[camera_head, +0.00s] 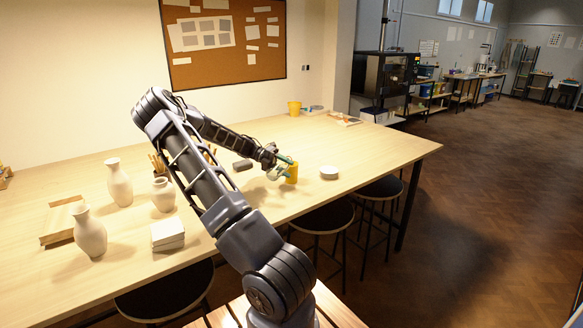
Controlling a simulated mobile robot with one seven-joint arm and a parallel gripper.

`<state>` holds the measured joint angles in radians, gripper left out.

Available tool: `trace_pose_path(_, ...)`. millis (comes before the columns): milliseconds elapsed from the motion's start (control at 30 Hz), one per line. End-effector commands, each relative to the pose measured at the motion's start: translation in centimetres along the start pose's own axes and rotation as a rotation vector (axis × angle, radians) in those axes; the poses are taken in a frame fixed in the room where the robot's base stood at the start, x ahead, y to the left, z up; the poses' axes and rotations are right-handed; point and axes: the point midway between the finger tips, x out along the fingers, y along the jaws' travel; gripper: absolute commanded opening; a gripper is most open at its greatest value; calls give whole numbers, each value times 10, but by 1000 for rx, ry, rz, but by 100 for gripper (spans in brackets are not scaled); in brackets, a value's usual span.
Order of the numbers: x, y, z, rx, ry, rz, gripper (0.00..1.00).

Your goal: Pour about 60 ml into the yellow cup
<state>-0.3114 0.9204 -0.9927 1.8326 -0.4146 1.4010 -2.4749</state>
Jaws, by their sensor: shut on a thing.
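My gripper (284,168) is at the end of my arm, low over the middle of the table. Its grey-green fingers are shut around a yellow-orange cylindrical vessel (292,174), which looks upright. I cannot tell whether the vessel touches the table or what is inside it. A second yellow vessel, shaped like a tapered cup (294,108), stands at the back of the table near the wall, well apart from my gripper. Its inside is too small to make out.
A white bowl (329,173) sits just right of my gripper. Pale vases (119,182), a stack of white tiles (168,234) and a wooden board (58,226) are at the left. Stools (324,217) stand along the front edge.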

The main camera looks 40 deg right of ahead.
Motion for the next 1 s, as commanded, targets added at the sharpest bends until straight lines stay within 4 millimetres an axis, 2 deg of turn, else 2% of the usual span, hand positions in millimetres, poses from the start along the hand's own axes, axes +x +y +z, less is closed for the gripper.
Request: trace_pose_path(1000, -1, -2, 1, -86, 23, 1, 24)
